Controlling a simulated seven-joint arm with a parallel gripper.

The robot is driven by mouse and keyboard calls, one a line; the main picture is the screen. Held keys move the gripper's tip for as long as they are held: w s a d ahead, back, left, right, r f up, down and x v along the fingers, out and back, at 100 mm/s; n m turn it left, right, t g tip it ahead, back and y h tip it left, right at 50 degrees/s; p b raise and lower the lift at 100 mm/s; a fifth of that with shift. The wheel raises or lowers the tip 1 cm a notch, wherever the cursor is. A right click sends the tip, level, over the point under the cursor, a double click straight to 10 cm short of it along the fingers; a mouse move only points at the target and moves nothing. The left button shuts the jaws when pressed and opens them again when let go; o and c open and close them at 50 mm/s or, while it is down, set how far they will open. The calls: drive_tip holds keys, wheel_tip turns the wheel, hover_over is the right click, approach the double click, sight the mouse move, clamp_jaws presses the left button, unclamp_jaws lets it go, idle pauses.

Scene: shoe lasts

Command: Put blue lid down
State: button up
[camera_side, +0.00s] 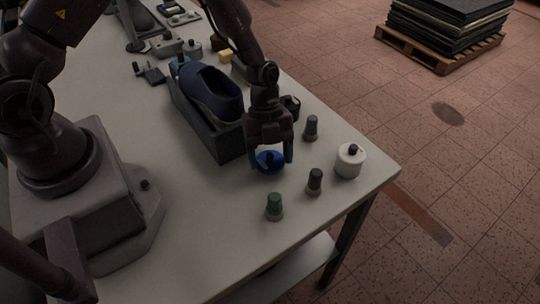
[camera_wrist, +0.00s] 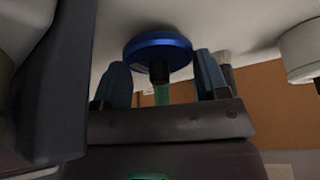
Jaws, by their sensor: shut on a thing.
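The blue lid (camera_side: 270,163) is a round disc with a black knob.
The table edge (camera_side: 365,195) is to the right.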

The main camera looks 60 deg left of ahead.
drive_tip(key=shift+f, duration=0.4)
drive_tip(key=shift+f, duration=0.1)
drive_tip(key=shift+f, duration=0.35)
drive_tip(key=shift+f, duration=0.15)
drive_tip(key=o, duration=0.9)
